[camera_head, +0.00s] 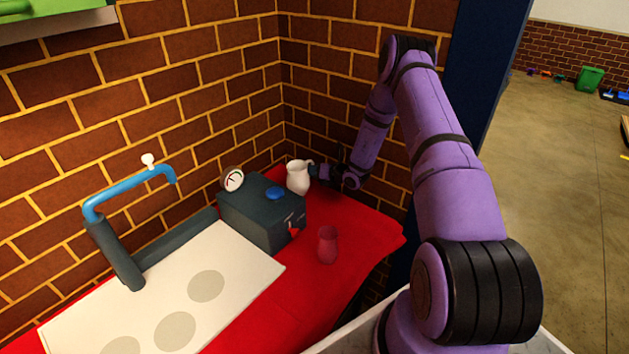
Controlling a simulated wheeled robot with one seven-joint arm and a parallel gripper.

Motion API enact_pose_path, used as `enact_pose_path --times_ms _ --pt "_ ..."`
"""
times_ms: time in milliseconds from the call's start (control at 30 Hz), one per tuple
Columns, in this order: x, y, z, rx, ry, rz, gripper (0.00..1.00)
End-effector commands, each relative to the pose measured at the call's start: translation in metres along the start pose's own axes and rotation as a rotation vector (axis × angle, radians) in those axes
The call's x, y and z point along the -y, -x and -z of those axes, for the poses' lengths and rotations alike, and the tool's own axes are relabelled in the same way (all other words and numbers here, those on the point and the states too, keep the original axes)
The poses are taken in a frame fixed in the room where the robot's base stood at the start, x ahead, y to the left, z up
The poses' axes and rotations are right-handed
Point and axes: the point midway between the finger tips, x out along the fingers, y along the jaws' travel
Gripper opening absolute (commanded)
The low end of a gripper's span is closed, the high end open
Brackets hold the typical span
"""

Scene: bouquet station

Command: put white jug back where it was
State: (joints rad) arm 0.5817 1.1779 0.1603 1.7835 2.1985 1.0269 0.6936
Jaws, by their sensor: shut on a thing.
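The white jug (297,178) is upright near the back corner of the red counter (345,238), just right of and behind the dark box. My gripper (318,171) is at the jug's right side, shut on it, apparently at its handle. The fingertips are small and partly hidden against my dark wrist. I cannot tell whether the jug's base touches the counter, as the dark box hides its lower part.
A dark grey box (255,222) with a gauge (233,180) and a blue knob (275,193) stands left of the jug. A red translucent cup (327,246) stands in front. A blue tap (128,190) rises at left. Brick walls (330,90) close off the back corner.

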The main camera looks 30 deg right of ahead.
Motion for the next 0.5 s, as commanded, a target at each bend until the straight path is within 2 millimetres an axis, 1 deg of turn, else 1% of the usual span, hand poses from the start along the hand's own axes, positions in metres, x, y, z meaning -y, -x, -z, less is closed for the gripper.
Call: enact_pose_path --times_ms 300,500 --pt "0.019 -0.011 0.027 0.001 0.0 0.0 0.0" --pt "0.022 -0.012 0.03 0.002 0.0 0.0 0.0"
